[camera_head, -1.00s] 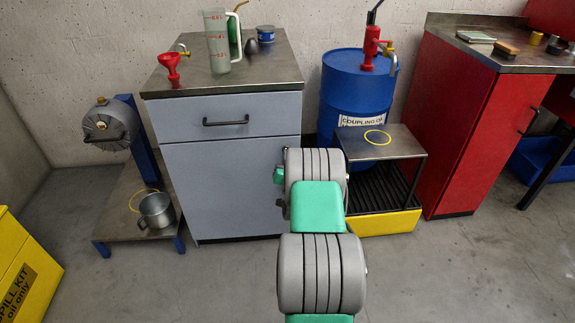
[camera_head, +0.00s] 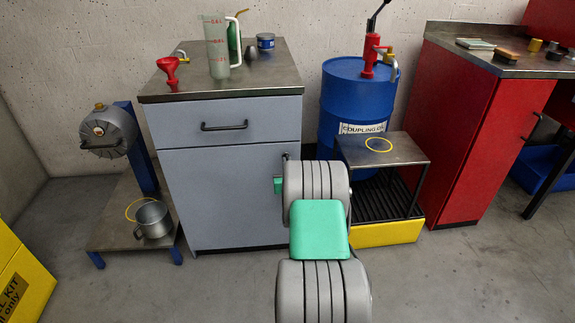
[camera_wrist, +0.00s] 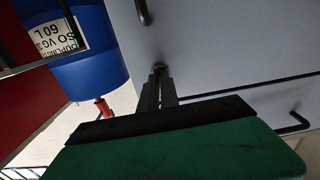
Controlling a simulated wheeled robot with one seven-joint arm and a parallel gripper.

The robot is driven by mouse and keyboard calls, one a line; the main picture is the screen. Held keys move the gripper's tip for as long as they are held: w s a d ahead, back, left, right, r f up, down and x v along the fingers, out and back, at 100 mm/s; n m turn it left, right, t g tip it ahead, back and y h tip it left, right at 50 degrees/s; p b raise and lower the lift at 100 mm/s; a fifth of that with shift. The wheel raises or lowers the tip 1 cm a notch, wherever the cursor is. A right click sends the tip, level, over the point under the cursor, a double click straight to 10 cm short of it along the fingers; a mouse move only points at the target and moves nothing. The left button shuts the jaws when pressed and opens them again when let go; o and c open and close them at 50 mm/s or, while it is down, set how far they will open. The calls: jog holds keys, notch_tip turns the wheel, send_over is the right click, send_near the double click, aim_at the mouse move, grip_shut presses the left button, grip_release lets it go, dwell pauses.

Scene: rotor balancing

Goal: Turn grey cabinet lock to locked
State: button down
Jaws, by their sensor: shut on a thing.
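The grey cabinet (camera_head: 222,190) stands against the wall, with a drawer above a door. In the wrist view its grey front (camera_wrist: 225,45) fills the right side. The lock (camera_wrist: 158,68) is a small dark round piece on that front, near the seam between panels, mostly covered by my fingers. My gripper (camera_wrist: 158,84) is shut on the lock, its fingers pointing at the cabinet front. The angle of the lock cannot be made out. In the head view my arm hides the lock and most of my gripper at the cabinet's right edge.
A blue drum (camera_head: 346,95) and a low metal stand (camera_head: 405,150) over a yellow tray are right of the cabinet. A bar handle (camera_wrist: 143,12) and a second handle (camera_wrist: 293,122) stick out near my gripper. A red cabinet (camera_head: 465,130) stands further right.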

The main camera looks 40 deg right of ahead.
jog(key=c, duration=1.6)
grip_release()
jog(key=v, duration=0.8)
jog(key=shift+p, duration=0.4)
jog(key=shift+w, duration=0.1)
